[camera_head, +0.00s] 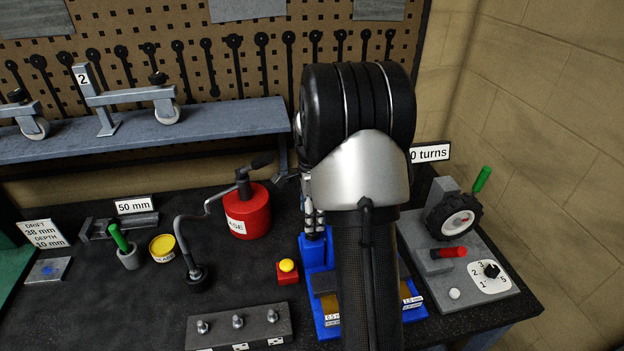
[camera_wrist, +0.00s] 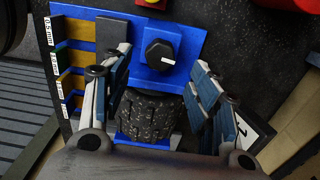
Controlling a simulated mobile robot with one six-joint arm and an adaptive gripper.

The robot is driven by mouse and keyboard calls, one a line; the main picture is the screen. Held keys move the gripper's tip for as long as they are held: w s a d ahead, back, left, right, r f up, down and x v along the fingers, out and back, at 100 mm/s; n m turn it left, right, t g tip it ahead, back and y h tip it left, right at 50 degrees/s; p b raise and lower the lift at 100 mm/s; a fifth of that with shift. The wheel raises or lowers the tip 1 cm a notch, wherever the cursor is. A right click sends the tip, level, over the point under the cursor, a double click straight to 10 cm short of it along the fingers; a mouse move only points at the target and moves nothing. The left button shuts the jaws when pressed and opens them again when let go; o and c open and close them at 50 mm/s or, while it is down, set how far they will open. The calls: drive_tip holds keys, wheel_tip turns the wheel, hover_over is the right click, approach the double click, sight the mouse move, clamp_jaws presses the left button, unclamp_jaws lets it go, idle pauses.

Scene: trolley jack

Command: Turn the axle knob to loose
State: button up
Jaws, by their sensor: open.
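A black round knob (camera_wrist: 160,52) with a white pointer mark is mounted on a blue fixture (camera_wrist: 185,22) in the wrist view. The pointer points to the right in that view. A black knobbly wheel (camera_wrist: 150,113) sits below the knob there. My gripper (camera_wrist: 158,60) is open and empty, with a finger on either side of the knob and wheel; I see no contact. In the head view my gripper (camera_head: 313,205) is mostly hidden behind my wrist, above the blue fixture (camera_head: 318,255). The knob is hidden there.
The fixture has gauge strips (camera_wrist: 75,60) labelled in mm. A red box with a yellow button (camera_head: 287,266) and a red can (camera_head: 247,210) stand to its left. A grey bench unit (camera_head: 455,255) with a numbered dial (camera_head: 491,270) stands to its right.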

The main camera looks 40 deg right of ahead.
wheel_tip(320, 180, down, 6)
drive_tip(key=shift+r+b, duration=0.15)
drive_tip(key=shift+b, duration=0.3)
drive_tip(key=shift+r+n+p, duration=0.2)
drive_tip(key=shift+n+p, duration=0.1)
drive_tip(key=shift+n, duration=0.4)
drive_tip(key=n, duration=0.3)
drive_tip(key=shift+p, duration=0.35)
drive_tip(key=m+b, duration=0.1)
drive_tip(key=m, duration=0.2)
drive_tip(key=shift+f, duration=0.1)
wheel_tip(320, 180, up, 18)
drive_tip(key=m+p, duration=0.1)
drive_tip(key=p, duration=0.2)
drive_tip(key=shift+f, duration=0.25)
